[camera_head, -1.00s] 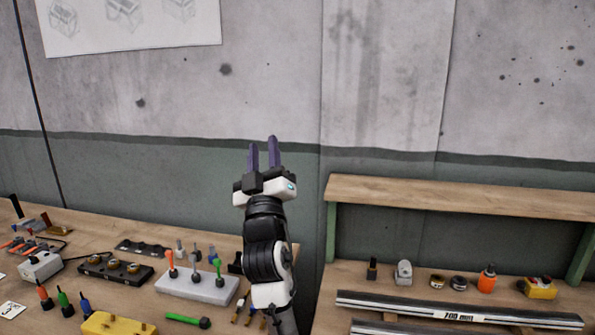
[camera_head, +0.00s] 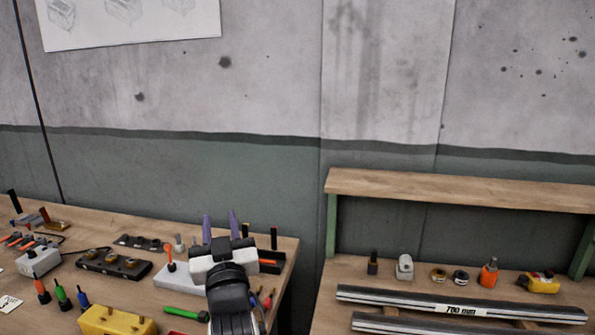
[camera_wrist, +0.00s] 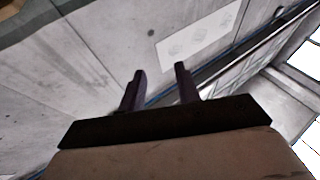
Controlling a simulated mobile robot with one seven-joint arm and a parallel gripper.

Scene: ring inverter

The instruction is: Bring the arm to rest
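My gripper (camera_head: 220,227) is in the head view, low over the right end of the left workbench, with its two purple fingers pointing up. The fingers stand apart with nothing between them. In the wrist view my gripper (camera_wrist: 159,88) also shows a clear gap, with only the wall and a white poster (camera_wrist: 198,35) beyond it. My arm hides part of the bench's right side.
The left bench holds a white block (camera_head: 178,277), a black socket block (camera_head: 113,264), a yellow block (camera_head: 113,321) and a dark bin (camera_head: 272,262). The right bench holds metal rails (camera_head: 400,297) and several small tools below a wooden shelf (camera_head: 450,190).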

